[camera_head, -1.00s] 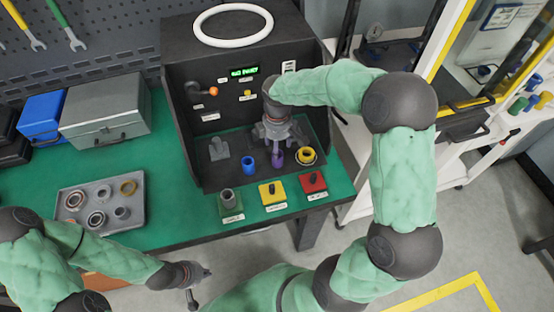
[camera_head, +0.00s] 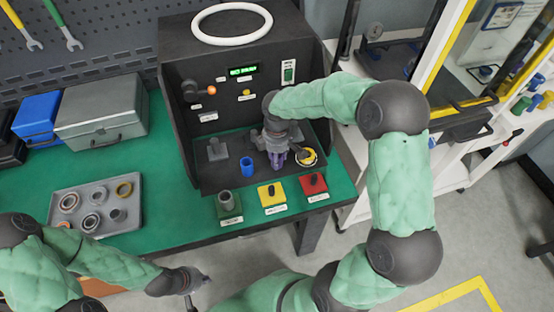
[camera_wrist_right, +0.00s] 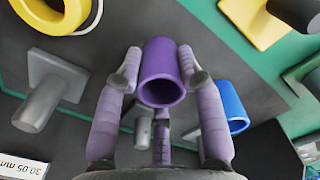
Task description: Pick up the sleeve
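A purple sleeve (camera_wrist_right: 160,70) sits between the fingertips of my right gripper (camera_wrist_right: 160,80) in the right wrist view, its open end facing the camera. The fingertips close in on it from both sides and appear to touch it; a third finger is below its rim. In the head view, my right gripper (camera_head: 277,148) is low inside the dark test booth, largely covering the sleeve (camera_head: 278,160). Whether the sleeve still rests on the booth floor is unclear. My left gripper (camera_head: 196,285) is empty in front of the bench, its fingers spread.
A blue sleeve (camera_head: 246,167), a yellow ring (camera_head: 307,157) and a grey post (camera_head: 217,149) stand close around in the booth (camera_head: 205,178). Green (camera_head: 229,205), yellow (camera_head: 272,195) and red (camera_head: 313,187) blocks line its front. A parts tray (camera_head: 133,220) lies left.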

